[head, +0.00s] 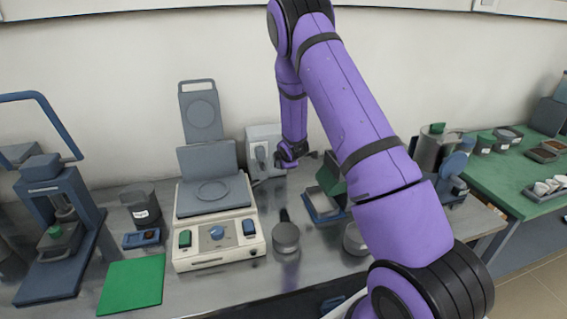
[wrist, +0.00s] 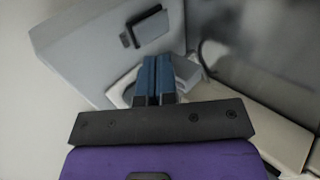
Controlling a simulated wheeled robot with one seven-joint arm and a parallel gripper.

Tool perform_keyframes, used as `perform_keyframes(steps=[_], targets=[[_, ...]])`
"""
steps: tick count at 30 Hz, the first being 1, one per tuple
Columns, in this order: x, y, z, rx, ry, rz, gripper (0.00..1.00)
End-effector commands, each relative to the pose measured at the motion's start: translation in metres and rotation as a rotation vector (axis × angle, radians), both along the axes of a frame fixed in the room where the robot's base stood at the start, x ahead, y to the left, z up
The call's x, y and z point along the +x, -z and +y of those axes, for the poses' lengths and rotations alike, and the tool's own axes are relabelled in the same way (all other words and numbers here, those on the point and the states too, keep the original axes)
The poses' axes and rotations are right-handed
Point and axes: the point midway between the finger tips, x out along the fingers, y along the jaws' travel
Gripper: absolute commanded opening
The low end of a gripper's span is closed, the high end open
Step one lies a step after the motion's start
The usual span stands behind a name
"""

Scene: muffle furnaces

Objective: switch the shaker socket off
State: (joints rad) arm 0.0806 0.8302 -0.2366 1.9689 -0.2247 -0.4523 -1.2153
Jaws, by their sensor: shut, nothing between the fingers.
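The socket (head: 257,134) is a pale grey-white box against the wall, behind the right side of the cream shaker (head: 220,245). The socket also fills the upper left of the wrist view (wrist: 90,50), where its dark switch (wrist: 148,26) shows on the face. A white plug (wrist: 187,72) is on the socket below the switch, partly hidden by the fingers. My gripper (head: 279,159) is in front of the socket's right side. In the wrist view my gripper's blue fingers (wrist: 154,60) are together and empty, tips just below the switch. I cannot tell whether they touch the socket.
The shaker's raised grey panel (head: 207,158) stands left of the socket. A dark-handled round pot (head: 286,238) and a blue tray (head: 322,207) sit on the steel bench to the right. A dark cable (wrist: 207,55) curves right of the plug. My arm hides part of the bench.

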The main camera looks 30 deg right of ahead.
Motion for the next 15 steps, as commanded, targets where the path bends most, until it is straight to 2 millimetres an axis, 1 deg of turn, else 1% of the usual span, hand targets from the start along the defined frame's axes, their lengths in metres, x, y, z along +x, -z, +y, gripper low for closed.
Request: perform_keyframes(steps=[8,15], targets=[[-0.017,-0.027,0.005,0.000,0.000,-0.001,0.00],[-0.036,-0.057,0.010,0.001,0.001,0.000,0.00]])
